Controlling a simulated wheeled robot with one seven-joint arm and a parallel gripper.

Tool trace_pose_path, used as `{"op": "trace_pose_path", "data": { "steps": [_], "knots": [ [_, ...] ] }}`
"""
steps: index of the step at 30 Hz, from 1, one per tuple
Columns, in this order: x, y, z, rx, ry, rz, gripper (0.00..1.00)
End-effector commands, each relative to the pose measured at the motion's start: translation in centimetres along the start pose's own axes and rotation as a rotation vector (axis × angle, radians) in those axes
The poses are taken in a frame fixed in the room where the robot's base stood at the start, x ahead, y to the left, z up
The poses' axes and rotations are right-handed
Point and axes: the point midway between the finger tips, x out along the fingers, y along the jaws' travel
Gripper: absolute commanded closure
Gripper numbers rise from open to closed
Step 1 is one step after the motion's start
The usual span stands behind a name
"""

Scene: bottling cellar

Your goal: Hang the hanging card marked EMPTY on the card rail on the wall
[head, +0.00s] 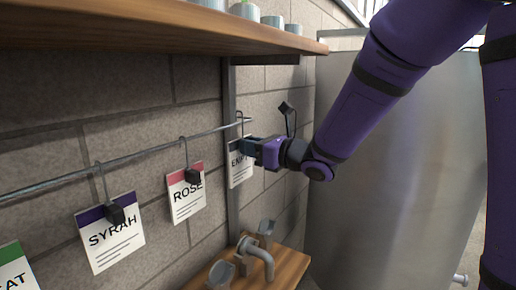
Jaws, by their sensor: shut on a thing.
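The EMPTY card (237,172) is white with a dark band at its top and a thin hook above it. It hangs upright near the right end of the card rail (140,154), a thin metal bar along the wall. My gripper (250,147) is shut on the card's upper right part and covers some of its lettering. The card's hook is at the height of the rail. I cannot tell whether it rests over the rail or is only beside it.
The ROSÉ card (187,207), the SYRAH card (111,251) and a green-topped card (15,272) hang further left. A wooden shelf (150,28) with several cups runs above. Below are a small wooden counter (290,266) and a metal tap (262,255). A steel tank (400,200) stands right.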

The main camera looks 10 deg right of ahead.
Motion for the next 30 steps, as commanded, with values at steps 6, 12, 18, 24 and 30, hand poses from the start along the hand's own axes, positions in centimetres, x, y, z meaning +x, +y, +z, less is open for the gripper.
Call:
{"op": "trace_pose_path", "data": {
  "steps": [6, 12, 18, 24, 30],
  "knots": [
    [1.6, 0.1, 0.0, -0.001, 0.000, 0.001, 0.98],
    [2.9, 0.0, 0.0, -0.001, 0.000, 0.001, 0.98],
    [3.9, 0.0, -0.4, -0.001, 0.001, -0.001, 0.98],
    [3.8, 0.0, -1.8, 0.000, 0.002, -0.001, 0.98],
    [3.8, 0.0, -2.6, 0.000, 0.000, -0.001, 0.98]
  ]
}}
